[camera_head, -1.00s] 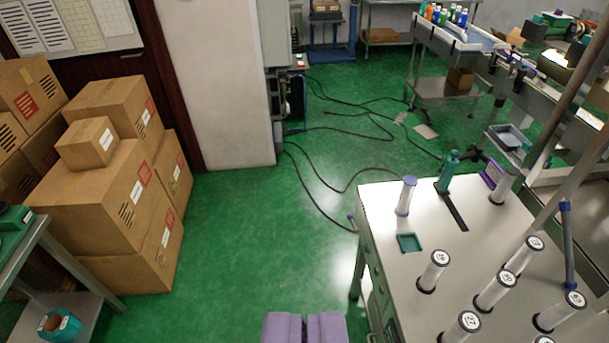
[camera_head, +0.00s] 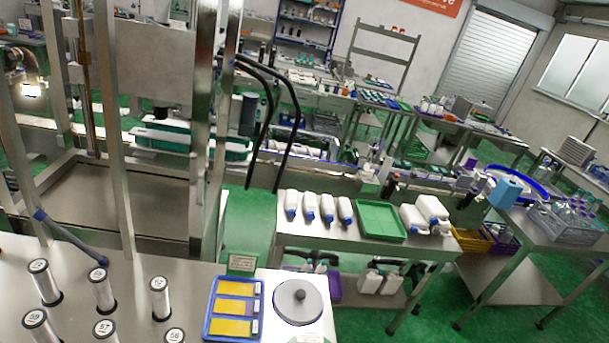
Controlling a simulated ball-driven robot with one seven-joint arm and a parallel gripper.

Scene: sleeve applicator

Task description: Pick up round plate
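A grey round plate (camera_head: 287,308) with a dark knob in its middle lies on a white square base (camera_head: 326,323) near the bottom centre of the view. It is the only thing I see that fits the round plate. The base stands at the right end of the steel table (camera_head: 190,262). My gripper is not in view, so I cannot see its fingers or how far it is from the plate.
A blue tray with yellow pads (camera_head: 213,303) stands just left of the white base. Numbered upright cylinders (camera_head: 104,290) fill the table's left part. A small sign (camera_head: 242,263) stands behind the tray. A bench with white bottles and a green tray (camera_head: 381,220) is beyond.

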